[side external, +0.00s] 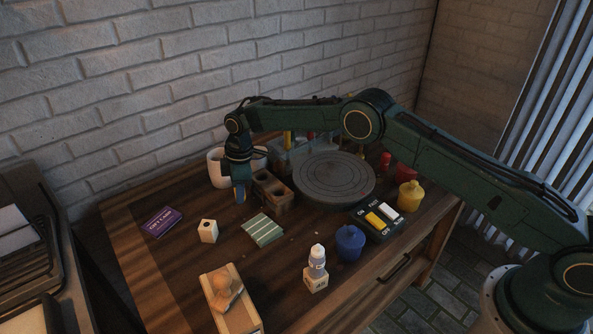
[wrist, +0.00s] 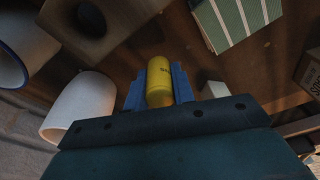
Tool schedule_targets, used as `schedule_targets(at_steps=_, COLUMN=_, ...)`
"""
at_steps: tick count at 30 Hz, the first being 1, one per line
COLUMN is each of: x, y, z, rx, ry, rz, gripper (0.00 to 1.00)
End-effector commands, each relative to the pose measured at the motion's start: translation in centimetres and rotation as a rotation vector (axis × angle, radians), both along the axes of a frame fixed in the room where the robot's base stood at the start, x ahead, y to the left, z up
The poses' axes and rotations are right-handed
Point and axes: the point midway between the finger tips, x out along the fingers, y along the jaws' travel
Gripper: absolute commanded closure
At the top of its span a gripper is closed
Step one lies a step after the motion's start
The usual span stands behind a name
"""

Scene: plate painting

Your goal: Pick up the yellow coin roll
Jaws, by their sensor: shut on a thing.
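The yellow coin roll (wrist: 159,76) shows in the wrist view between the two blue fingers of my gripper (wrist: 158,88). The fingers are shut on it, one on each side, and its far end sticks out past them. Dark lettering shows on its side. In the side view my gripper (side external: 240,193) points down at the left back part of the table, beside a wooden block with holes (side external: 273,188). The roll is mostly hidden there by the fingers. I cannot tell whether it touches the table.
White mugs (side external: 217,168) stand close behind my gripper. A round turntable (side external: 335,181) lies to the right. A green striped card (side external: 262,230), a small wooden cube (side external: 208,231) and a purple gift card (side external: 163,221) lie in front. A blue pot (side external: 350,242) and yellow jar (side external: 411,196) stand right.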

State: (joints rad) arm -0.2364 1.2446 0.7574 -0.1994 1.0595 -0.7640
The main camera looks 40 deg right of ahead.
Motion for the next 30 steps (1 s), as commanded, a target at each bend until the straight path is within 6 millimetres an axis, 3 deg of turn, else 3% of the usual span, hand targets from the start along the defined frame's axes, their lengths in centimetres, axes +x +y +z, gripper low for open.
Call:
schedule_targets(at_steps=6, x=0.1, y=0.0, z=3.7, rx=0.001, ry=-0.003, rz=0.000, gripper=1.00)
schedule_targets(at_steps=12, x=0.1, y=0.0, z=6.0, rx=0.001, ry=-0.002, rz=-0.001, gripper=1.00)
schedule_targets(at_steps=30, x=0.0, y=0.0, z=6.9, rx=0.001, ry=-0.001, rz=0.000, gripper=1.00)
